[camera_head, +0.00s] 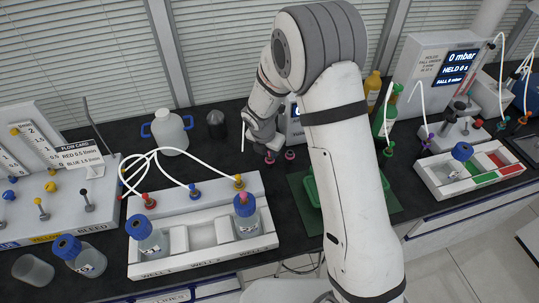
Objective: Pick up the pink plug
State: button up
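A pink plug (243,197) sits upright in the neck of the clear bottle (247,218) at the right end of the white well tray (200,257). Two small pinkish-red pieces, one at the right (290,155) and one at the left (269,158), are on the dark bench beside my gripper; they are too small to identify surely. My gripper (272,147) points down toward the bench, behind and right of the tray, apart from the plug in the bottle. Its fingers are small and partly hidden, so its opening does not show.
White tubes arch over the tray to red, blue and yellow connectors. A blue-capped bottle (149,236) stands at the tray's left. A white jug (170,132) and dark bottle (216,124) stand behind. A green tray (312,190) lies partly behind my arm.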

grip_shut()
